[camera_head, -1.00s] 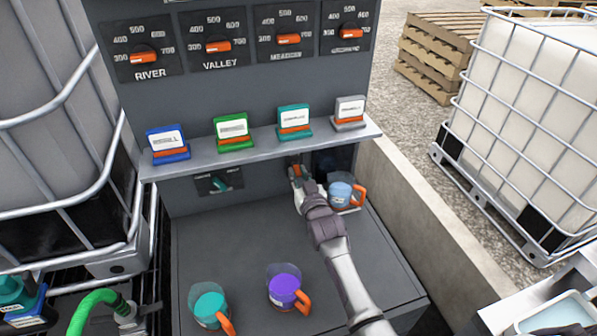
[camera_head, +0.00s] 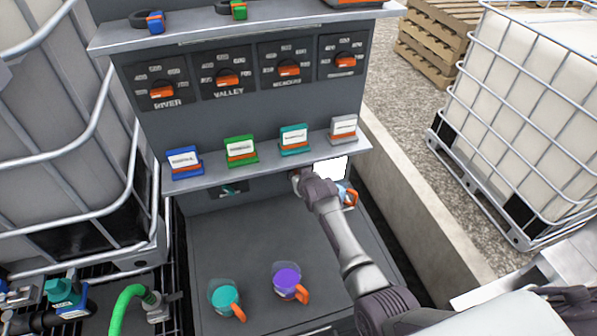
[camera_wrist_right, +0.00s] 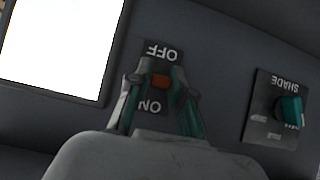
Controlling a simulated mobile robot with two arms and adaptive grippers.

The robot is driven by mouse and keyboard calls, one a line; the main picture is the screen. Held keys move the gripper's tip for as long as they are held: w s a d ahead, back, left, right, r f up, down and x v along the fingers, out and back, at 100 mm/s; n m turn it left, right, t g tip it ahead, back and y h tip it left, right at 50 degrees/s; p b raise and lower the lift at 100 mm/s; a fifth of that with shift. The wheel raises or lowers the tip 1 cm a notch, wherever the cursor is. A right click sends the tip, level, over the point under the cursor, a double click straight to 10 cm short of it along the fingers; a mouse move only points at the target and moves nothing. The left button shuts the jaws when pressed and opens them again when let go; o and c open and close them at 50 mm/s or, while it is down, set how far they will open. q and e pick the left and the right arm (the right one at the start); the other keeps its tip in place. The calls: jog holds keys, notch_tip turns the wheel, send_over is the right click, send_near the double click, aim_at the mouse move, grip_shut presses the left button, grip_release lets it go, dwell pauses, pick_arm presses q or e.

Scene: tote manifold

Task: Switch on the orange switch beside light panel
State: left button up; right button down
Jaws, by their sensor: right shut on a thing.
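The light panel (camera_head: 333,170) is a bright white rectangle under the right end of the lower shelf. It also glows white in the right wrist view (camera_wrist_right: 60,42). The orange switch (camera_wrist_right: 161,83) sits on a dark plate between the words OFF and ON, which appear upside down. My right gripper (camera_head: 299,178) reaches under the shelf just left of the panel. In the wrist view its fingers (camera_wrist_right: 160,76) are shut on the orange switch, one on each side. The gripper hides most of the switch in the head view. My left gripper is not in view.
A teal SHADE knob (camera_wrist_right: 290,110) is beside the switch. A blue pitcher (camera_head: 348,193) stands behind my right arm. Teal (camera_head: 226,297) and purple (camera_head: 288,280) pitchers stand on the grey counter (camera_head: 250,235). Colored labelled blocks line the shelf (camera_head: 270,165).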

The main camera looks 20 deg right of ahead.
dwell(0.4)
jog(key=c, duration=1)
grip_release()
jog(key=shift+c, duration=0.2)
jog(key=v, duration=1.2)
